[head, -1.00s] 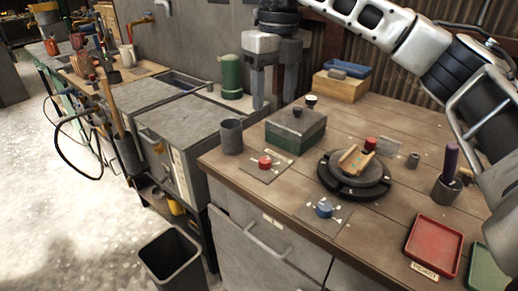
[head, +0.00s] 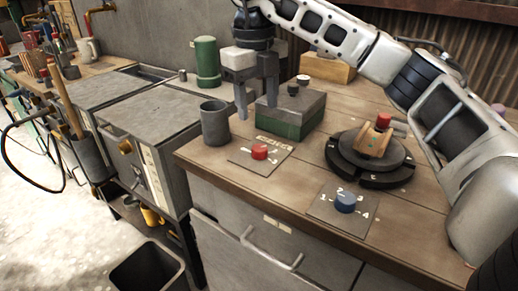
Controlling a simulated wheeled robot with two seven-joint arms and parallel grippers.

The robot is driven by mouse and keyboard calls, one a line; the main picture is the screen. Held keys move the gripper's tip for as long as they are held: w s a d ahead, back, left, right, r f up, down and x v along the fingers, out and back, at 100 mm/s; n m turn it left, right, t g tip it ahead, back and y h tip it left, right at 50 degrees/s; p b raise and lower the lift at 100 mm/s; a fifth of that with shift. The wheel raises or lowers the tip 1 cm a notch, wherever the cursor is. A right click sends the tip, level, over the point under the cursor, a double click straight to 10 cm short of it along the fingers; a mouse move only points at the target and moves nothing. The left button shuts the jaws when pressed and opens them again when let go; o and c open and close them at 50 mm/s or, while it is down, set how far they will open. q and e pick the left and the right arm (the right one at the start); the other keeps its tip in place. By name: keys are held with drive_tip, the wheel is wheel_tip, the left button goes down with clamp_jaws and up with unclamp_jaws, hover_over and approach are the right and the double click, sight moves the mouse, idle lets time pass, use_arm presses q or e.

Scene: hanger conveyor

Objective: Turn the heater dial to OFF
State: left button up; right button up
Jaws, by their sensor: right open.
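A red dial (head: 259,152) sits on a square grey plate (head: 243,163) near the front left edge of the wooden bench. The plate has small white marks and a label too small to read surely. My left gripper is out of view.
A grey cup (head: 215,124) stands left of the red dial's plate. A green box with a dark lid (head: 291,112) is behind it. A dark round turntable (head: 369,165) holds a wooden piece. A green canister (head: 207,62) stands further back.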

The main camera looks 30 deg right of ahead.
sight(260, 148)
drive_tip(key=f+b, duration=0.1)
drive_tip(key=f, duration=0.3)
drive_tip(key=f+b, duration=0.1)
drive_tip(key=f, duration=0.2)
drive_tip(key=shift+d+f, duration=0.2)
drive_tip(key=shift+f, duration=0.15)
drive_tip(key=shift+d+f, duration=0.1)
drive_tip(key=shift+f, duration=1.05)
drive_tip(key=c, duration=1)
